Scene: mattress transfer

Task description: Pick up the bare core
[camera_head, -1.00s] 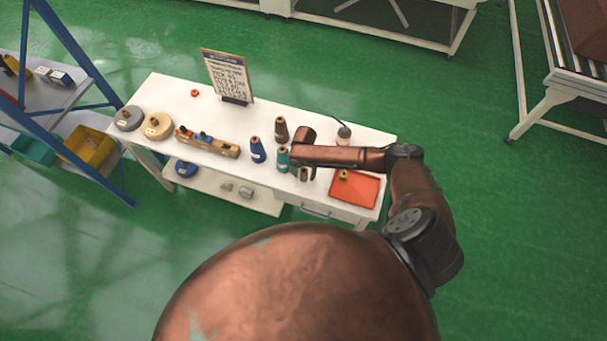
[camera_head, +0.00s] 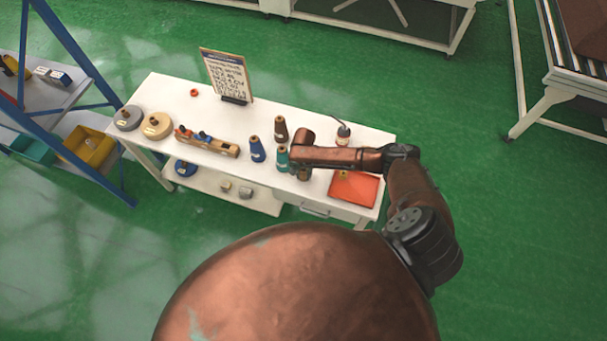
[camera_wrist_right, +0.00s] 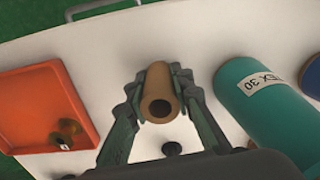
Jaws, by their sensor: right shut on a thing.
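The bare core (camera_wrist_right: 158,78) is a plain tan-brown hollow tube, seen end-on in the right wrist view with its dark bore facing the camera. My right gripper (camera_wrist_right: 160,92) is shut on it, with one finger on each side. In the head view the core (camera_head: 304,175) shows only partly beneath my right gripper (camera_head: 300,169), near the front edge of the white table (camera_head: 225,112). I cannot tell whether the core still touches the table. My left gripper is out of view.
A teal cone (camera_head: 282,158) stands close beside the gripper, with blue (camera_head: 257,150) and brown (camera_head: 281,130) cones near it. An orange tray (camera_head: 355,190) lies to the right. A sign (camera_head: 226,76) stands at the back. Green floor surrounds the table.

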